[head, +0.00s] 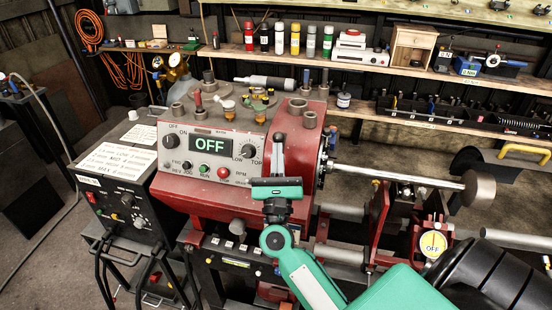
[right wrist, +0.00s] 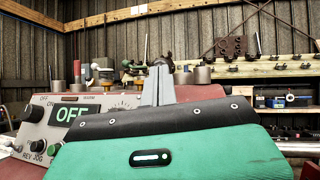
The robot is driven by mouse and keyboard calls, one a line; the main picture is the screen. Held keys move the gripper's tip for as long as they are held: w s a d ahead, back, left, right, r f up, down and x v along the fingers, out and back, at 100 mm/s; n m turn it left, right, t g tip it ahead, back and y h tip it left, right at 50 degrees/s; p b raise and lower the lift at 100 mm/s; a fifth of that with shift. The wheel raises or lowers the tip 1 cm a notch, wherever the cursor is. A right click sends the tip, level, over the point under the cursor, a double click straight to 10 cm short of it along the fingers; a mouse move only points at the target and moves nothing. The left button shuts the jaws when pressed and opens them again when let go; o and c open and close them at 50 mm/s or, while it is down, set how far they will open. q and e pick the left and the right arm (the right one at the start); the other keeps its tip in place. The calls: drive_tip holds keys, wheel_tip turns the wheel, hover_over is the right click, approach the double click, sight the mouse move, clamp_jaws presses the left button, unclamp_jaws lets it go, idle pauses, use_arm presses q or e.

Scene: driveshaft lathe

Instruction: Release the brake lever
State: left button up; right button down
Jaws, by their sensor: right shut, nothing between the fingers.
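My right gripper (head: 279,146) is in front of the red lathe headstock (head: 303,152), just right of the control panel. Its narrow grey fingers are together with nothing between them. They point at the headstock and also show in the right wrist view (right wrist: 158,86). A small dark knob (right wrist: 166,61) shows just beyond the fingertips there; I cannot tell whether it is the brake lever's end or whether the fingers touch it. No brake lever is clearly made out, and my gripper hides part of the headstock front. My left gripper is not in view.
The control panel (head: 235,158) reads OFF and carries knobs and buttons. Loose parts stand on the headstock top. A shaft (head: 395,175) runs right from the headstock to a round end piece (head: 479,189). A welder-like box (head: 117,195) stands left. Shelves with cans are behind.

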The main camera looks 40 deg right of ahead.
drive_tip(key=x, duration=0.4)
drive_tip(key=s+x, duration=0.1)
drive_tip(key=x, duration=0.1)
drive_tip(key=shift+w+d+r+p, duration=0.15)
drive_tip(key=shift+d+r+p, duration=0.2)
drive_tip(key=shift+d+r, duration=0.25)
drive_tip(key=shift+r, duration=0.15)
drive_tip(key=shift+w, duration=0.1)
drive_tip(key=shift+f, duration=0.15)
